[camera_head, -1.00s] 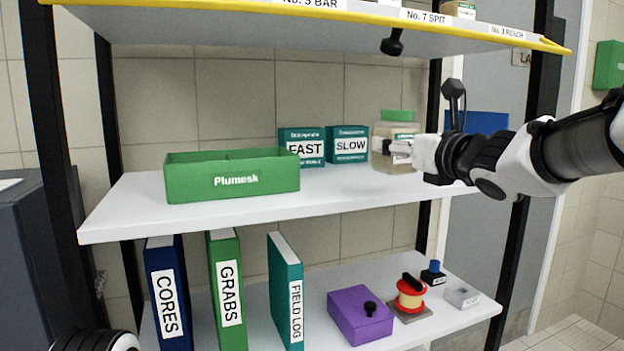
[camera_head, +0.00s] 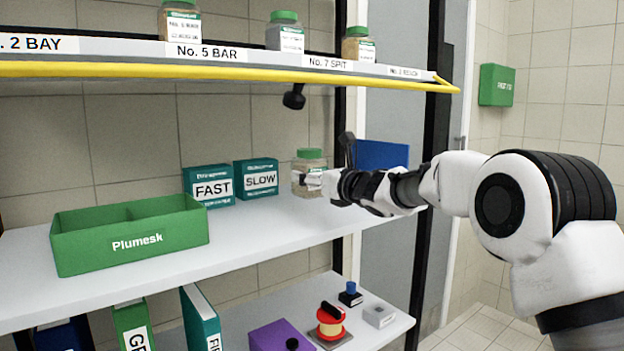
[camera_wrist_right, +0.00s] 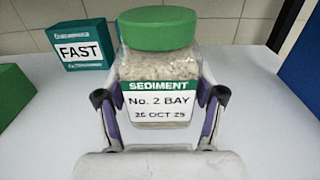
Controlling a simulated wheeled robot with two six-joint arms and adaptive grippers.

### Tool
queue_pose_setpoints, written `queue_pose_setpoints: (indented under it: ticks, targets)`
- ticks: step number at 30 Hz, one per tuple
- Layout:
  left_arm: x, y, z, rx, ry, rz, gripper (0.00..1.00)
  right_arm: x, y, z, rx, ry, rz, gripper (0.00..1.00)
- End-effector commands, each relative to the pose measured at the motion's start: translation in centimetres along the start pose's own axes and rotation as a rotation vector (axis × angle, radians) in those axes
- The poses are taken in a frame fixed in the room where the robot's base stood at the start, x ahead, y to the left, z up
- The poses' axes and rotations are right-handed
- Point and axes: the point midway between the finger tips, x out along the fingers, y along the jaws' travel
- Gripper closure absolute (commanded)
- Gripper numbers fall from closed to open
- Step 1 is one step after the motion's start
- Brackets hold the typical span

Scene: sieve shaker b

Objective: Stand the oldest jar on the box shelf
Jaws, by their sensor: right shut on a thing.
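My right gripper (camera_head: 306,181) is shut on a clear jar (camera_head: 311,160) with a green lid and pale contents, at the right end of the middle shelf (camera_head: 255,222). In the right wrist view the jar (camera_wrist_right: 160,65) is upright between the two fingers (camera_wrist_right: 158,115). Its label reads "SEDIMENT No. 2 BAY" with a date that looks like 26 OCT 25. I cannot tell whether its base touches the shelf. Three more green-lidded jars stand on the upper shelf: left (camera_head: 180,25), middle (camera_head: 286,33) and right (camera_head: 357,45). Their dates are too small to read. My left gripper is out of view.
The FAST box (camera_head: 209,186) and SLOW box (camera_head: 257,178) stand left of the held jar. A black knob (camera_head: 294,96) hangs under the yellow-edged upper shelf (camera_head: 230,68). Place tags line that shelf's front.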

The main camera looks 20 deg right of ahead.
Motion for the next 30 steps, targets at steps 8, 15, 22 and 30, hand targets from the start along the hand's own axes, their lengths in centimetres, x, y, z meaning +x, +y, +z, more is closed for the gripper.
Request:
queue_pose_setpoints:
  ticks: [8, 15, 22, 30]
  targets:
    - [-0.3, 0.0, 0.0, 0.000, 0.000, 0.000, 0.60, 0.4, -0.5, -3.2, 0.003, 0.001, 0.001, 0.87]
    - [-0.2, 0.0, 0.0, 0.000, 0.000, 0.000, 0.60, 0.4, -0.5, -3.5, 0.000, -0.003, 0.001, 0.87]
    - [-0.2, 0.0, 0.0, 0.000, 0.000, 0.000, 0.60, 0.4, -0.5, -3.7, 0.000, 0.000, 0.001, 0.07]
    - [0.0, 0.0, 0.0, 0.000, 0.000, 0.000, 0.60, 0.1, -0.5, -3.8, 0.001, 0.000, 0.000, 0.07]
